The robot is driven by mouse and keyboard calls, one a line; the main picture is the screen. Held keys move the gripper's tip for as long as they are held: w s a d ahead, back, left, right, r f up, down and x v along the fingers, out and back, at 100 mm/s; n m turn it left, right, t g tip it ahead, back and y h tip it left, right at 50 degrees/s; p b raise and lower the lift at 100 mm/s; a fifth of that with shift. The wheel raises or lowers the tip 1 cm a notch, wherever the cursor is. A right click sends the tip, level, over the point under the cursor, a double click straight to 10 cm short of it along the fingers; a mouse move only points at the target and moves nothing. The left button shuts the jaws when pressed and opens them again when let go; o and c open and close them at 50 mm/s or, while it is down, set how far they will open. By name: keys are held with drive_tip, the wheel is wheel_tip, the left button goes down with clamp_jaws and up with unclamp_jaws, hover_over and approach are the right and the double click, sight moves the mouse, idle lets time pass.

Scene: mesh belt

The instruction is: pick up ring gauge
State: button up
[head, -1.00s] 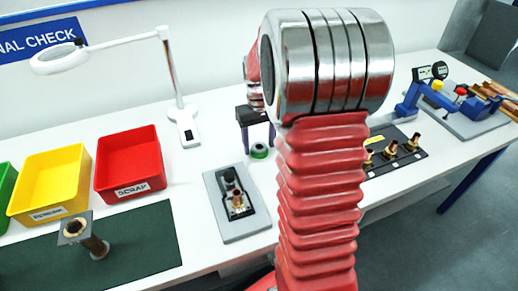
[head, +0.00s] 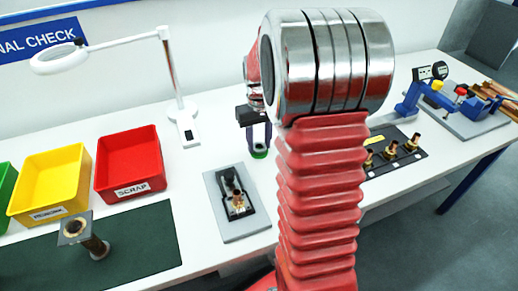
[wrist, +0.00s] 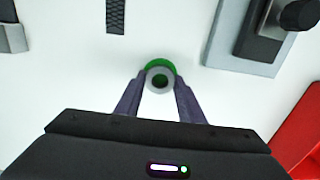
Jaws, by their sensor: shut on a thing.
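The ring gauge is a small ring with a green band and a grey face around a dark hole. In the wrist view the ring gauge (wrist: 160,66) sits between the two fingertips of my gripper (wrist: 160,82), which are shut on it from both sides. In the head view the ring gauge (head: 259,154) shows at the lower end of the fingers of my gripper (head: 259,146), at or close to the white table top. I cannot tell whether it still touches the table.
A grey plate with a black fixture (head: 236,198) stands to the left. A red scrap bin (head: 130,160), yellow bin (head: 45,180) and magnifier lamp (head: 185,120) are farther left. A black board with brass parts (head: 395,155) lies to the right. White table around the ring is clear.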

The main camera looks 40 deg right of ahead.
drive_tip(key=shift+r, duration=0.1)
wheel_tip(320, 180, up, 10)
idle(0.7)
drive_tip(key=shift+s, duration=0.1)
idle(0.5)
